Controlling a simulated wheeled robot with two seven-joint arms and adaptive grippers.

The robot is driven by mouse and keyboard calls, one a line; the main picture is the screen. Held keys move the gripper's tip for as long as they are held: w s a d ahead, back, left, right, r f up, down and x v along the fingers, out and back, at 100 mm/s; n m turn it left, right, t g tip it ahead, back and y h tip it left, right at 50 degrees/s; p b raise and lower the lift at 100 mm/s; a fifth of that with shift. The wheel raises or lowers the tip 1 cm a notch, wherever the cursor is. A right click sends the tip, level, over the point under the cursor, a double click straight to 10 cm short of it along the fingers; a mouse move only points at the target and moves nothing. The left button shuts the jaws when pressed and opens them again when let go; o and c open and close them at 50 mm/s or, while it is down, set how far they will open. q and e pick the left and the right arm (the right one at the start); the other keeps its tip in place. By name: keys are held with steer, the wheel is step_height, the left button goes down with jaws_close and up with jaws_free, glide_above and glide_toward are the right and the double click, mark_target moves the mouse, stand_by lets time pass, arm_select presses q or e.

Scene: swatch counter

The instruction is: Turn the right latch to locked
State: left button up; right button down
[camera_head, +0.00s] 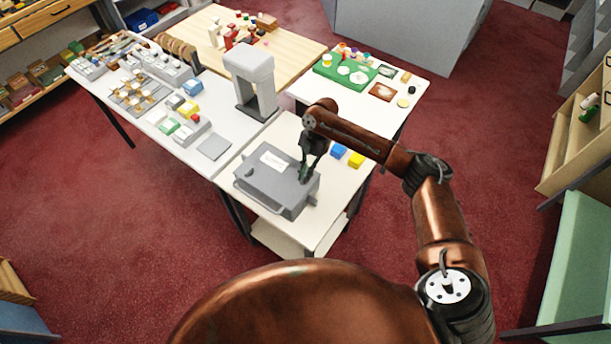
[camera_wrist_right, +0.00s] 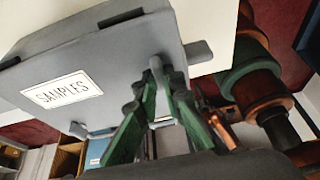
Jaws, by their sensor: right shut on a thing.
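A grey case (camera_head: 262,187) lies closed on the white table, with a white label on its lid. In the right wrist view, the label reads "SAMPLES" and the case (camera_wrist_right: 110,55) fills the upper left. My right gripper (camera_head: 303,178) is at the right part of the case. Its green fingers (camera_wrist_right: 164,82) are shut on the right latch (camera_wrist_right: 157,68), a small grey piece at the case edge. The fingers hide part of the latch, so I cannot tell its exact angle. A similar small grey piece (camera_wrist_right: 78,130) shows farther left along the case edge. My left gripper is not in view.
A grey square plate (camera_head: 214,147) and several small items lie on the left table. A green board (camera_head: 343,75) is farther back.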

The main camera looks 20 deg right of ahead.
stand_by(0.3)
steer(key=shift+w, duration=0.1)
steer(key=c, duration=2)
jaws_free()
steer(key=shift+c, duration=0.2)
steer(key=shift+r, duration=0.15)
steer(key=v, duration=1.1)
steer(key=shift+r, duration=0.4)
steer(key=shift+w+d, duration=0.1)
steer(key=shift+w, duration=0.05)
